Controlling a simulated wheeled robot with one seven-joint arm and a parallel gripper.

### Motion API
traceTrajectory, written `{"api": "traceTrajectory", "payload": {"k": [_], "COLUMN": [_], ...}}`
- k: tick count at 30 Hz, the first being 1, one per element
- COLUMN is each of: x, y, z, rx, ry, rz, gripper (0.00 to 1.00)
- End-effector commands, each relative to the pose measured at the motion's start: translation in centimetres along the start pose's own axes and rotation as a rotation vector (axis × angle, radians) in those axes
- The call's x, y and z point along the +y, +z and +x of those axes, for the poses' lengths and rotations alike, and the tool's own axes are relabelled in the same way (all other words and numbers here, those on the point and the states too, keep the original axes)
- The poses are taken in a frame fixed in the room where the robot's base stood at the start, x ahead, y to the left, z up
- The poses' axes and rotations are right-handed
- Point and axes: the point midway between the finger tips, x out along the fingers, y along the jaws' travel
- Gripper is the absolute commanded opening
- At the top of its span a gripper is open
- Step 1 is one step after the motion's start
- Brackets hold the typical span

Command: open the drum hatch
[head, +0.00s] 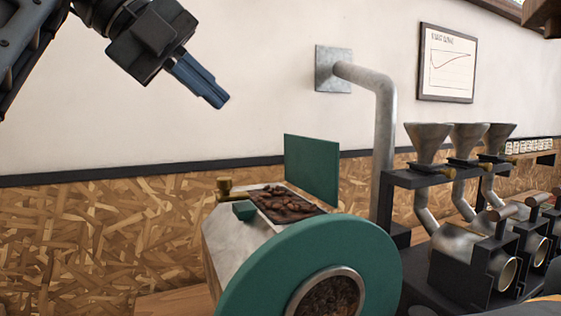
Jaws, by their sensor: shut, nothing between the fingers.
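The roaster drum (228,252) stands at lower centre with a large teal front ring (262,268). The drum hatch (312,168), a flat teal panel, stands upright behind the opening on top of the drum. The opening is uncovered and dark brown beans (285,203) show inside it. My gripper (215,98) is at upper left, shut and empty, pointing down and right. It is well above the hatch and to its left, touching nothing.
A brass knob (224,187) and a small teal block (244,210) sit by the opening. A grey pipe (384,140) runs from the wall behind. Several funnels on a dark stand (440,180) are at right. The space between my gripper and the drum is clear.

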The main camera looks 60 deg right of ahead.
Motion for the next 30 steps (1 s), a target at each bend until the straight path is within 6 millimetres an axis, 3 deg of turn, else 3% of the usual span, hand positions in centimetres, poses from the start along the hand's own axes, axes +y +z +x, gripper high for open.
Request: {"api": "traceTrajectory", "payload": {"k": [2,10,23,30], "x": [0.8,0.7,0.6,-1.5], "y": [0.0,0.0,0.0,0.0], "z": [0.7,2.6,10.7,12.9], "rx": [0.0,0.002,0.002,0.001], "ry": [0.0,-0.001,-0.003,0.0], "rz": [0.0,0.003,0.003,0.003], "gripper": [0.0,0.0,0.0,0.0]}}
